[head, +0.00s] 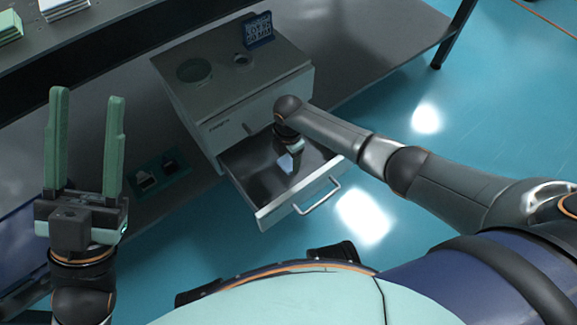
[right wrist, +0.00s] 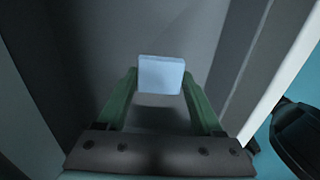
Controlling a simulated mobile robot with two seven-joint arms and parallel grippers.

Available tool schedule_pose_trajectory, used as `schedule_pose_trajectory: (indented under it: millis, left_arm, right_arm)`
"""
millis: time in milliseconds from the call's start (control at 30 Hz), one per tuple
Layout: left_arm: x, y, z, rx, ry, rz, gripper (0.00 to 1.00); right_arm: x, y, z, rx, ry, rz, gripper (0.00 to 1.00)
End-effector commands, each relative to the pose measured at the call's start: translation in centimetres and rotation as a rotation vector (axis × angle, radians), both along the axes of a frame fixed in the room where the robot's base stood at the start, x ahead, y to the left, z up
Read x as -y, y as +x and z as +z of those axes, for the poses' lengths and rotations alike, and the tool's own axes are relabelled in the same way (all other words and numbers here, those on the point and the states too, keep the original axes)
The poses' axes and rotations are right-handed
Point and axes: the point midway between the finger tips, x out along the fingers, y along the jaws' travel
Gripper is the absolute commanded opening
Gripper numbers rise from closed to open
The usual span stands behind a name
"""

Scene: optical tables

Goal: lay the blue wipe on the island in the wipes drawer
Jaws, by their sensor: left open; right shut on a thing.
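The blue wipe (right wrist: 160,74) is a small pale blue square held between the green fingertips of my right gripper (right wrist: 160,84) in the right wrist view. In the head view the wipe (head: 287,163) shows inside the open drawer, below my right gripper (head: 293,148). A shadow lies beneath it on the drawer floor, so it appears a little above the floor. The drawer (head: 310,187) is pulled out from a grey cabinet and otherwise looks empty. My left gripper (head: 87,105) is open and empty at the left, away from the drawer.
The cabinet (head: 215,108) has a dark round pad, a small hole and a blue sign (head: 258,30) on top. A dark green tray (head: 158,172) with small dark items sits left of the drawer. Stacked pads (head: 8,27) lie at upper left. The drawer's handle (head: 318,197) faces front.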

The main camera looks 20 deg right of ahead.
Motion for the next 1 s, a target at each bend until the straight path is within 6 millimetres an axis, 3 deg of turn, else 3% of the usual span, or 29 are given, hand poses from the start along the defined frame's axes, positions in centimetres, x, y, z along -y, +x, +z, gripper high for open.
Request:
schedule_pose_trajectory:
  millis: [33, 133, 533, 567, 800, 1000]
  left_arm:
    - [0.1, 0.0, -1.2, -0.001, 0.006, 0.003, 0.5]
    - [0.2, 0.2, -2.1, -0.01, 0.016, 0.007, 0.5]
    - [0.3, 0.2, -2.3, -0.015, 0.007, 0.009, 0.5]
    - [0.3, 0.2, -2.2, -0.014, 0.008, 0.009, 0.5]
    - [0.3, 0.2, -2.1, -0.014, 0.008, 0.009, 0.5]
    - [0.3, 0.2, -2.1, -0.014, 0.01, 0.009, 0.5]
  right_arm:
    - [-0.1, -0.2, -1.6, -0.004, 0.0, 0.0, 0.17]
    - [-0.1, -0.2, -2.8, -0.003, 0.0, 0.0, 0.17]
    - [-0.1, -0.2, -3.2, -0.002, -0.001, 0.0, 0.17]
    - [-0.1, -0.2, -3.1, -0.001, 0.0, 0.0, 0.7]
    - [-0.1, -0.2, -3.1, -0.002, -0.001, 0.0, 0.97]
    - [-0.1, -0.2, -3.1, -0.002, -0.001, 0.0, 0.98]
